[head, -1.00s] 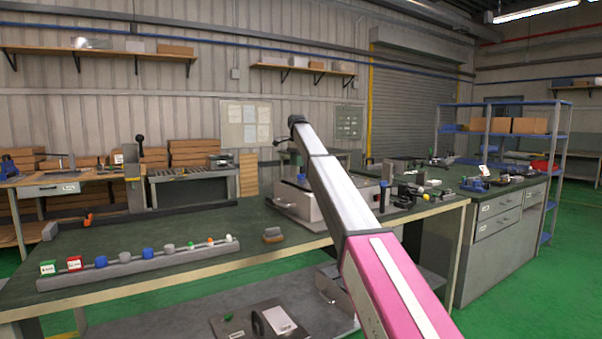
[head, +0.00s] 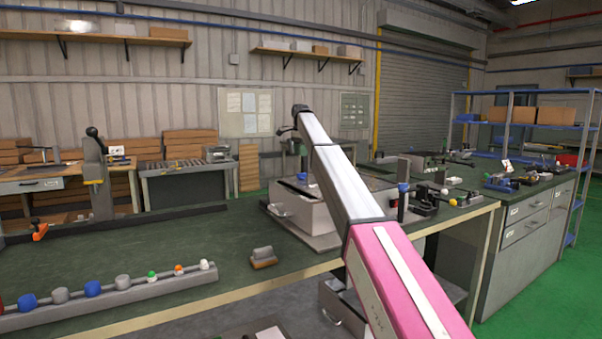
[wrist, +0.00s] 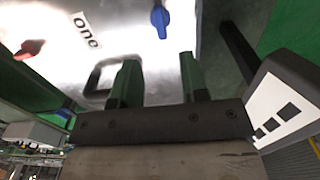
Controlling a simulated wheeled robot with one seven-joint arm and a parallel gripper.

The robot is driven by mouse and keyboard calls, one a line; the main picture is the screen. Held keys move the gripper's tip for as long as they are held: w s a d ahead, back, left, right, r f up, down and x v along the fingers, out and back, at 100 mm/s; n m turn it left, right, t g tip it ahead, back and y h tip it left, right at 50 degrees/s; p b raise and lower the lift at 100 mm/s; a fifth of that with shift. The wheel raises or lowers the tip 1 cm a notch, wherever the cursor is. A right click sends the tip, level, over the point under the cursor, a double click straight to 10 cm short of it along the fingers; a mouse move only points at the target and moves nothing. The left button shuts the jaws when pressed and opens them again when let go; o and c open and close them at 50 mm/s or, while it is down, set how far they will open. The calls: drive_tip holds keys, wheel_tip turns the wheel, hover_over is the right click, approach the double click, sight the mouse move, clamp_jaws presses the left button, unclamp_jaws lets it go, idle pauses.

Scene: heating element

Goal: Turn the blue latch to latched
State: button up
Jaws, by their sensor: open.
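The blue latch (wrist: 160,19) shows at the top of the wrist view, on a shiny metal panel with a label reading "one". A red latch (wrist: 30,49) is on the same panel at the left. My gripper (wrist: 160,78) is open and empty, its two dark green fingers pointing at the panel. The blue latch lies beyond the fingertips, roughly in line with the gap and apart from them. In the head view my arm reaches over a grey metal box (head: 310,212) on the bench; I cannot make out the fingers there.
The green-topped bench (head: 190,255) carries a grey rail (head: 120,298) with several knobs and a small brown-based block (head: 263,258). Small fixtures (head: 425,198) stand right of the box. In the wrist view a dark-framed white panel (wrist: 285,105) is close on the right.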

sight(304, 177)
wheel_tip(304, 177, down, 10)
drive_tip(key=shift+r, duration=0.1)
idle(0.4)
clamp_jaws()
